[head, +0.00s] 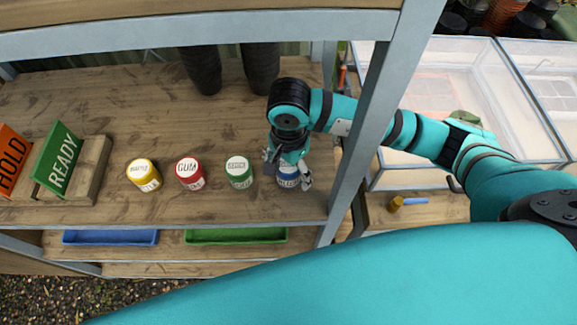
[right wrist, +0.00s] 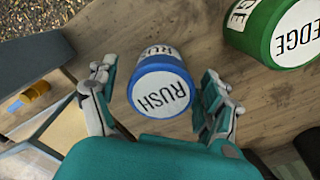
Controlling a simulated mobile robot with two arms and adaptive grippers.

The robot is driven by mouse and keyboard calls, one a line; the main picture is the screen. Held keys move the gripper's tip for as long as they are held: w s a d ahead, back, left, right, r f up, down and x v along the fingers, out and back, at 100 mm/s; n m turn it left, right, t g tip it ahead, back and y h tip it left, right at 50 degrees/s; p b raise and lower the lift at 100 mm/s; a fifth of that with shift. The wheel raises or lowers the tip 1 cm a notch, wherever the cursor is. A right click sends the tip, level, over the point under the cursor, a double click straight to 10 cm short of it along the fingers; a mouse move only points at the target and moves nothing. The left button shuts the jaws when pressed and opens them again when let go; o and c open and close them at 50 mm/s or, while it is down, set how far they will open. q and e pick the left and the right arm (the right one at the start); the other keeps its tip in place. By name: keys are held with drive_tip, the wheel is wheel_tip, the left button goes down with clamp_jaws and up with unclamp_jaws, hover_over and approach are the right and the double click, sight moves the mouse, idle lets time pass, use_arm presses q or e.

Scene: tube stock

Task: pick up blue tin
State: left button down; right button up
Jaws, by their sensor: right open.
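The blue tin (right wrist: 159,84) has a white label reading RUSH. In the head view the blue tin (head: 288,177) stands at the right end of a row of tins on the wooden shelf, partly hidden by my right gripper (head: 287,179). In the right wrist view my right gripper (right wrist: 160,108) is open, with one finger on each side of the blue tin. Gaps show between the fingers and the tin. My left gripper is not in view.
A green tin (head: 239,172) stands just left of the blue tin, then a red tin (head: 190,174) and a yellow tin (head: 143,175). A metal shelf post (head: 365,130) rises close on the right. HOLD and READY signs (head: 58,160) stand at the left.

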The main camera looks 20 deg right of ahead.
drive_tip(key=c, duration=1.4)
drive_tip(key=shift+o, duration=0.2)
drive_tip(key=shift+r, duration=0.15)
